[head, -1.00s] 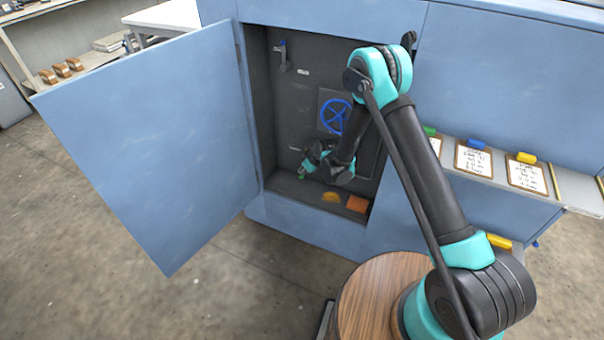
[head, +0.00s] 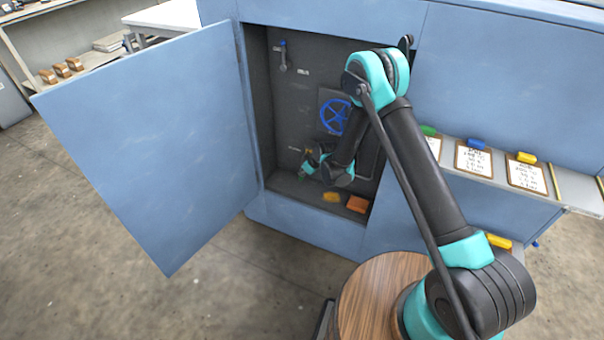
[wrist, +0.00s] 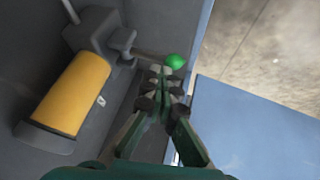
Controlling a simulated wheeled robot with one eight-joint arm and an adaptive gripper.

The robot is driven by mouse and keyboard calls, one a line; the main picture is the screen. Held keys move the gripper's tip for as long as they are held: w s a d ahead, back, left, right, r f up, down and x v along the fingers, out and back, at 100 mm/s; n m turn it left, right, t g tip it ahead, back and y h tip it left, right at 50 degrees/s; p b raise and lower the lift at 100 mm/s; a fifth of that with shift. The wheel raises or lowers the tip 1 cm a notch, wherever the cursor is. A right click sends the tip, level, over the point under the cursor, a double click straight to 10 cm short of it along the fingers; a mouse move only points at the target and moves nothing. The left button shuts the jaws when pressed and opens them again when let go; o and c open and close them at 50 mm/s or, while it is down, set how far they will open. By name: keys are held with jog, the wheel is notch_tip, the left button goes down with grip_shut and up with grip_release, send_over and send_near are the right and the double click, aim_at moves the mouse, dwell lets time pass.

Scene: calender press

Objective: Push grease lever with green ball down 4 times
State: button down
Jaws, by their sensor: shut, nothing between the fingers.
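The grease lever is a short grey arm (wrist: 146,54) ending in a green ball (wrist: 175,61) in the wrist view. It comes out of a grey pump body that carries a yellow cylinder (wrist: 72,92). My gripper (wrist: 163,72) is shut and empty, with its fingertips right at the near side of the green ball. I cannot tell whether they touch it. In the head view my arm reaches into the open cabinet and my wrist hides most of the pump and lever.
The open blue cabinet door (head: 150,140) stands left of the opening. Inside are a blue handwheel (head: 335,117), a small blue-topped lever (head: 283,55), a yellow item (head: 332,197) and an orange block (head: 357,204) on the floor. The cabinet's right wall is close to my arm.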

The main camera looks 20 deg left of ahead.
aim_at(307, 146)
jog(key=shift+s+f, duration=0.25)
jog(key=shift+f, duration=0.25)
dwell(0.6)
jog(key=shift+w+r, duration=0.1)
jog(key=shift+r, duration=0.05)
dwell(0.4)
jog(key=shift+w+r, duration=0.25)
jog(key=shift+r, duration=0.35)
jog(key=shift+w+r, duration=0.2)
jog(key=shift+r, duration=0.45)
jog(key=shift+w+r, duration=0.25)
jog(key=shift+r, duration=0.35)
jog(key=shift+r, duration=0.1)
jog(key=shift+w+d+r, duration=0.1)
jog(key=shift+w+r, duration=0.2)
jog(key=shift+r, duration=0.45)
jog(key=shift+w+r, duration=0.25)
jog(key=shift+r, duration=0.5)
jog(key=shift+w+d+r, duration=0.1)
jog(key=shift+w+r, duration=0.2)
jog(key=shift+r, duration=0.45)
jog(key=shift+w+r, duration=0.35)
jog(key=shift+r, duration=0.55)
jog(key=shift+w+r, duration=0.35)
jog(key=shift+r, duration=0.5)
jog(key=shift+f, duration=0.1)
